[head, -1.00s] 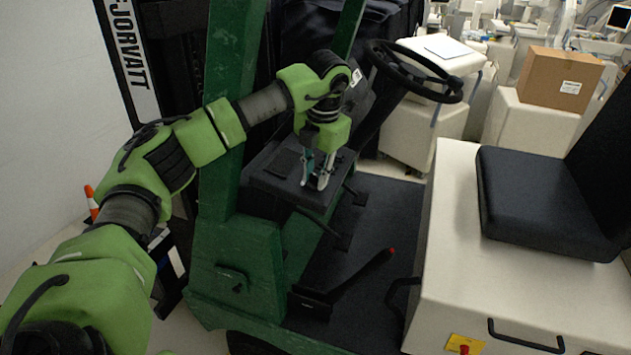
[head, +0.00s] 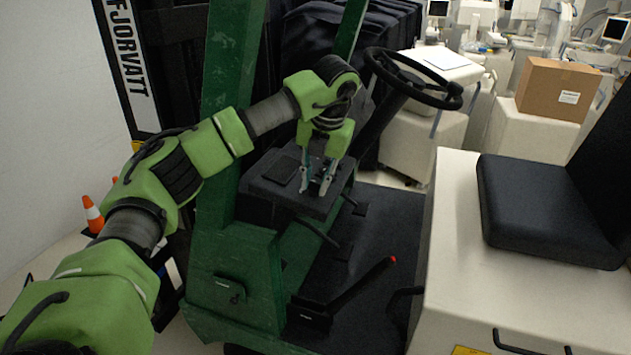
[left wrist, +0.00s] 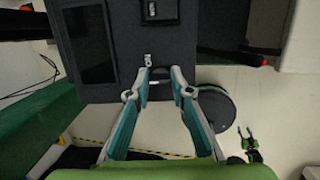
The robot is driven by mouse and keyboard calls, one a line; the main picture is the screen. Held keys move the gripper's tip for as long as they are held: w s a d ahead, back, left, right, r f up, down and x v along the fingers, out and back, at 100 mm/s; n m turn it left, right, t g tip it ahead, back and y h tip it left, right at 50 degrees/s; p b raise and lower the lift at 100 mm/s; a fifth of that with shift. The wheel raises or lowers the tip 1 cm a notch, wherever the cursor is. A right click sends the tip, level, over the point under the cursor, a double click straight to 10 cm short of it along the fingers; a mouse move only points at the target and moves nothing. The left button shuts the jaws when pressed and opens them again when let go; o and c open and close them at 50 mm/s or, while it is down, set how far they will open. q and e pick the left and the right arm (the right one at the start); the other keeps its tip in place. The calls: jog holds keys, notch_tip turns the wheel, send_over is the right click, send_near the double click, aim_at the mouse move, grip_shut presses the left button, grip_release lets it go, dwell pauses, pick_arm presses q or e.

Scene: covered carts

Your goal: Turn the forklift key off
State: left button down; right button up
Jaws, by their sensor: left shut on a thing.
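The forklift key (left wrist: 148,60) is a small pale piece on the dark dash panel (left wrist: 122,92). In the left wrist view it sits just at my left gripper's fingertips (left wrist: 160,75), nearer the left finger. My left gripper (head: 317,190) points down onto the black dash (head: 258,188) in the head view and is shut on the key, with its fingers some way apart. The key is too small to make out in the head view. A small green and dark shape (left wrist: 249,145), apparently my right gripper, shows far off in the left wrist view.
The steering wheel (head: 412,78) stands right of my left wrist. A green mast post (head: 225,90) rises close behind my forearm. The black seat (head: 545,215) on its cream base is at right. A lever with a red tip (head: 350,285) rises from the footwell. A cone (head: 93,214) stands at left.

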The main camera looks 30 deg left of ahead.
pick_arm(q)
jog(key=shift+w+r, duration=0.1)
jog(key=shift+r, duration=0.05)
jog(key=c, duration=1.8)
grip_release()
jog(key=shift+c, duration=0.2)
jog(key=shift+o, duration=0.3)
jog(key=v, duration=1.2)
